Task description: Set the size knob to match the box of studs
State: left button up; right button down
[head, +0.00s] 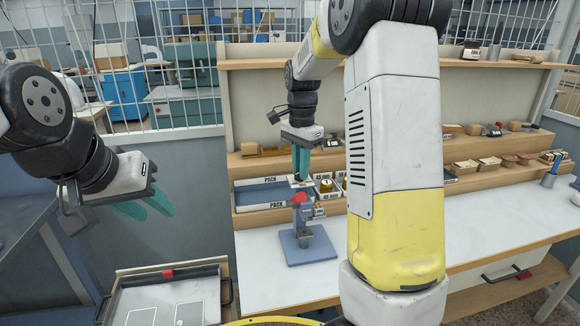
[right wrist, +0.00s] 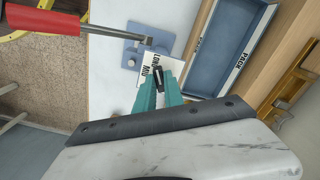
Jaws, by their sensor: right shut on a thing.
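A blue-grey press (head: 306,244) with a red-topped part (head: 299,198) stands on the white bench; its red handle (right wrist: 40,17) and metal shaft show in the right wrist view. Beside it, a white dial plate (right wrist: 165,66) carries printed words, one reading MID. A small black size knob (right wrist: 158,78) sits on this plate. My right gripper (right wrist: 158,88) is shut on the knob, partly hiding it. My left gripper (head: 155,212) is open and empty.
A blue-lined PACK tray (head: 262,208) lies behind the press, at the rack's foot. A low wooden shelf (head: 480,176) holds small cartons and pots.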

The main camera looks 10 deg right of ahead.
jog(key=c, duration=1.4)
grip_release()
jog(key=shift+c, duration=0.2)
notch_tip(320, 180, up, 7)
jog(key=shift+f, duration=0.1)
jog(key=shift+r, duration=0.55)
jog(key=shift+s, duration=0.1)
